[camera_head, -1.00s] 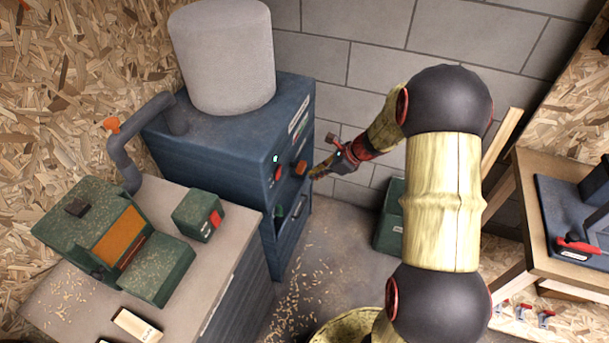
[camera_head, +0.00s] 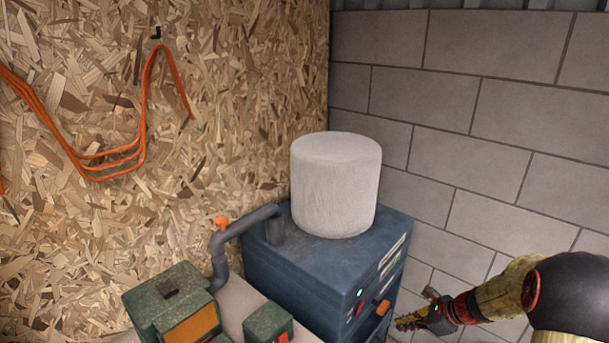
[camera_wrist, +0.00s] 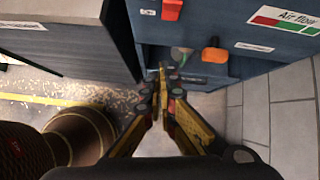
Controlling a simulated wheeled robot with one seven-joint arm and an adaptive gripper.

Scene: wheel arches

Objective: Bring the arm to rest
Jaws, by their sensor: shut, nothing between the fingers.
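My gripper (camera_head: 402,322) is at the lower right in the head view, in front of the blue dust extractor cabinet (camera_head: 305,265). In the wrist view my gripper (camera_wrist: 163,78) points at the cabinet front (camera_wrist: 205,45), its fingers shut and empty. An orange knob (camera_wrist: 215,53) and a red switch (camera_wrist: 172,9) are close by. I cannot tell whether the fingertips touch the cabinet. My arm comes in from the right and is partly cut off by the frame.
A pale cylindrical filter bag (camera_head: 335,185) stands on the cabinet. A grey hose (camera_head: 240,232) joins a green machine (camera_head: 172,305). Chipboard (camera_head: 240,90) and grey block walls (camera_head: 470,150) close off the back. Wood chips lie on the floor (camera_wrist: 95,97).

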